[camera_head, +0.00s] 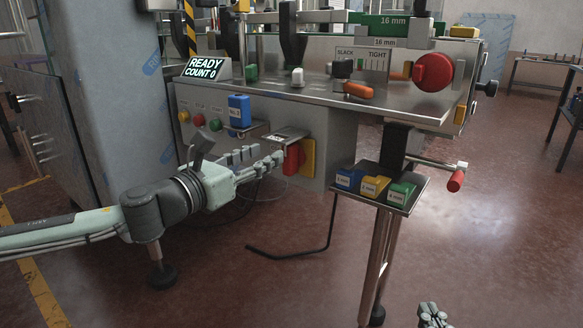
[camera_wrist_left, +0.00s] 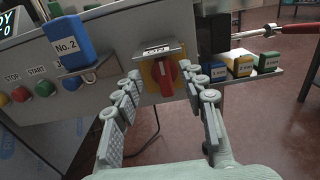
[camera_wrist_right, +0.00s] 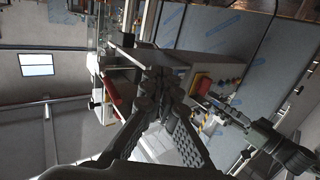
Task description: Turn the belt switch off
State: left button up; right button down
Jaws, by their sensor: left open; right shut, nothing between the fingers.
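The belt switch is a red rotary knob (camera_wrist_left: 165,76) on a yellow plate (camera_wrist_left: 154,84), on the side of the grey machine housing. A small plate above it carries a label that appears to read ON. In the head view the red knob (camera_head: 292,158) is partly hidden by my left fingers. My left gripper (camera_head: 277,161) is open in front of the switch. In the left wrist view its fingers (camera_wrist_left: 172,85) stand to either side of the knob, apart from it as far as I can tell. My right gripper (camera_head: 432,316) is shut and empty, low at the bottom right.
Yellow, red and green buttons (camera_head: 199,120) and a blue No.2 block (camera_head: 239,111) sit left of the switch. A tray (camera_head: 418,181) with blue, yellow and green blocks is at its right. The READY COUNT 0 display (camera_head: 203,68) stands above. Open floor lies at right.

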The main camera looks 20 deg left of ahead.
aim_at(285, 154)
pick_arm(q)
jog(key=w, duration=0.2)
jog(key=w+d+f, duration=0.1)
jog(key=w, duration=0.1)
jog(key=w+d+f, duration=0.1)
jog(key=w, duration=0.1)
jog(key=shift+w+d, duration=0.2)
jog(key=shift+w, duration=0.05)
jog(key=shift+w+d+f, duration=0.1)
jog(key=shift+w+d, duration=0.05)
jog(key=shift+w, duration=0.25)
pick_arm(e)
jog(key=shift+t+y, duration=0.4)
jog(key=shift+t, duration=0.4)
jog(key=r, duration=0.3)
jog(key=s+r, duration=0.1)
jog(key=shift+s+a+r, duration=0.1)
jog(key=shift+a+r, duration=0.3)
pick_arm(q)
jog(key=shift+c, duration=0.2)
grip_shut()
